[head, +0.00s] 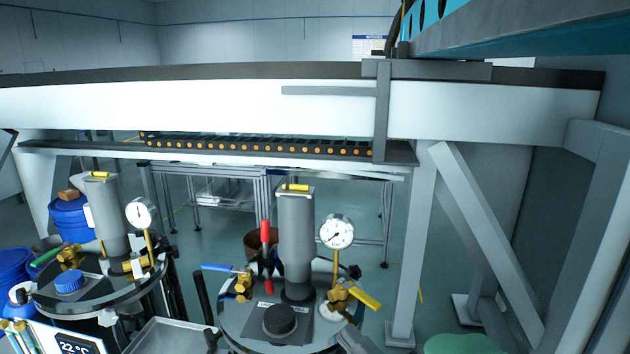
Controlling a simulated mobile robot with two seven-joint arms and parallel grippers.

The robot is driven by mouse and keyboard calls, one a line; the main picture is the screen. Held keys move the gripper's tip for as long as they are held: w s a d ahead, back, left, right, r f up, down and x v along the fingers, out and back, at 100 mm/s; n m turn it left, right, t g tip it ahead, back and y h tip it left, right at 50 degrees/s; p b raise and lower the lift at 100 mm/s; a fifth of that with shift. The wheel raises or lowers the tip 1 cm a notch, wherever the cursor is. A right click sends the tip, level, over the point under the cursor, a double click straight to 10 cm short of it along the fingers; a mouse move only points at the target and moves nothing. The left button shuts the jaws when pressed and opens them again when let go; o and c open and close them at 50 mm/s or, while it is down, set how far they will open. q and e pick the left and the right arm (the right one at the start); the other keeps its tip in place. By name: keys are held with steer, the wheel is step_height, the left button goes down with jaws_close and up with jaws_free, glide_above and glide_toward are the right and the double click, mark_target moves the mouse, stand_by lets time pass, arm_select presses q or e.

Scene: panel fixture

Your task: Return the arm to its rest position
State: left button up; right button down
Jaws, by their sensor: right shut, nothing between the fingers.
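My right gripper does not stand out clearly from the metal fittings, and I cannot pick out its fingertips. I see no object held in it. My left gripper does not show in the head view.
A long white beam (200,105) crosses the view. Below it stand two lidded vessels with grey columns (297,240) (100,215), gauges (337,232) and valve handles. A red handle (265,231) stands by the right column. Slanted grey supports (485,240) block the right. Blue drums (70,215) stand left.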

steer(key=s+d+f+m+h+p, duration=0.1)
steer(key=s+d+f+m+h, duration=0.2)
steer(key=d+f+m+h, duration=0.3)
steer(key=s+d+f+m+h+p, duration=0.1)
steer(key=s+d+f+m+h, duration=0.15)
steer(key=f+m+h, duration=0.45)
steer(key=s+d+f+m+g+h, duration=0.1)
steer(key=s+d+f+m+g, duration=0.4)
steer(key=s+f, duration=0.6)
steer(key=d+f+m, duration=0.1)
steer(key=m, duration=0.1)
steer(key=shift+m+h+p, duration=0.3)
steer(key=shift+p, duration=0.05)
